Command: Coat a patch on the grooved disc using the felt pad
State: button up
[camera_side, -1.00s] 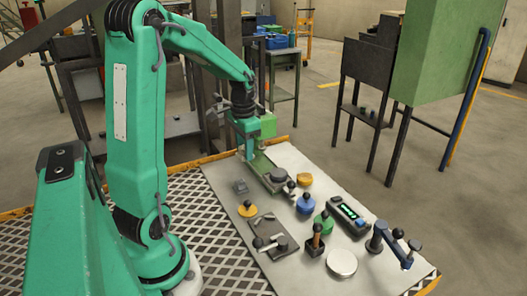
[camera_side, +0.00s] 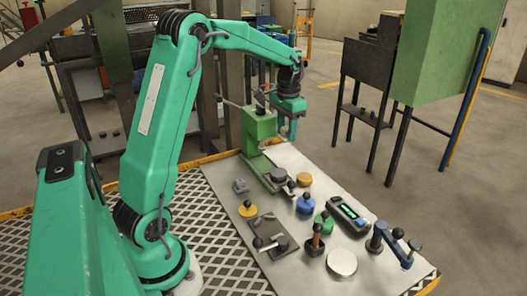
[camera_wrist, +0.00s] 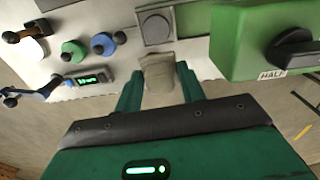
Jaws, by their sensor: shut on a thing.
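My gripper (camera_side: 288,127) is shut on a beige-grey block, which I take as the felt pad (camera_wrist: 160,78); in the side view it is small and partly hidden by the fingers. The gripper is in the air behind and right of the green machine's head. A dark grey disc (camera_side: 279,175) lies on the machine's base, apart from the pad. It also shows in the wrist view (camera_wrist: 155,28), ahead of the pad. A pale silver disc (camera_side: 342,262) lies at the near end of the table. Grooves are too small to see on either, so I cannot tell which is the grooved disc.
The green machine (camera_side: 259,133) stands close beside my gripper, with a black knob (camera_wrist: 290,50) on it.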

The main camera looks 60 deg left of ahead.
send_over(305, 177)
notch_tip(305, 177, down, 8)
jog(key=shift+r, duration=0.15)
dwell(0.4)
jog(key=shift+a+f, duration=0.1)
jog(key=shift+f, duration=0.1)
jog(key=shift+f, duration=2.75)
jog(key=shift+f, duration=0.65)
dwell(0.8)
jog(key=shift+r, duration=0.1)
notch_tip(305, 177, up, 7)
dwell(1.2)
dwell(0.5)
